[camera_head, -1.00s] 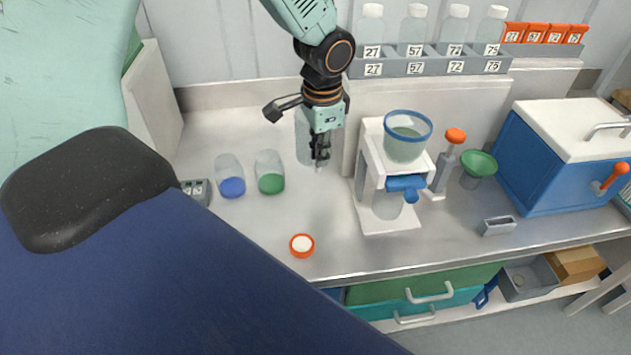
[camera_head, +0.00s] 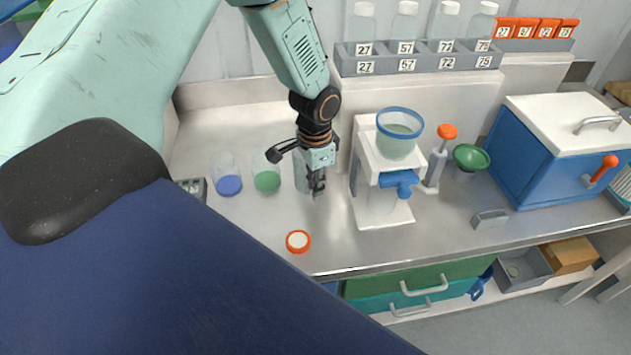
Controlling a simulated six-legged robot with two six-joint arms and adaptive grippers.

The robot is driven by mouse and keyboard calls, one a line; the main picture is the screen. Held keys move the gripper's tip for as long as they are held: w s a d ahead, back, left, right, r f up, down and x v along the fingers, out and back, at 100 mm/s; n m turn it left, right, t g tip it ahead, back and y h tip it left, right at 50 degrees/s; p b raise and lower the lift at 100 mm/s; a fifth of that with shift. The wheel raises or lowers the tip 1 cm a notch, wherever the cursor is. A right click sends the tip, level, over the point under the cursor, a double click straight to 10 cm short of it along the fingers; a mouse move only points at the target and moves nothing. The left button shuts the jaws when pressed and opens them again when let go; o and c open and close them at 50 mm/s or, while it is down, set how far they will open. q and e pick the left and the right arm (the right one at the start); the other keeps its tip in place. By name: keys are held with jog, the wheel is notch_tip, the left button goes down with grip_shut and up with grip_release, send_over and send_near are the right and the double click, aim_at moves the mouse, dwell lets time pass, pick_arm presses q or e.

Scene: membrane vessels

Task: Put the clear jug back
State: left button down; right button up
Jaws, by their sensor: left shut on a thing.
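My left gripper (camera_head: 316,186) is shut on a clear jug (camera_head: 301,174), which looks empty and upright. The gripper's black fingers cover part of its right side. The jug is at the worktop, just right of a jug with green contents (camera_head: 266,178); I cannot tell whether its base touches the surface. A jug with blue contents (camera_head: 228,181) stands further left. My right gripper is not in view.
A white stand with a blue-rimmed cup (camera_head: 398,145) is close on the right. An orange-rimmed cap (camera_head: 298,241) lies in front. A numbered rack of bottles (camera_head: 415,62) is behind. A blue box (camera_head: 550,165) stands far right.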

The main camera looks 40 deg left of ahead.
pick_arm(q)
jog(key=shift+s+a+r, duration=0.1)
jog(key=shift+s, duration=0.05)
jog(key=shift+f, duration=0.25)
jog(key=c, duration=1.4)
grip_release()
jog(key=shift+w, duration=0.2)
jog(key=shift+s, duration=0.15)
jog(key=shift+r, duration=0.1)
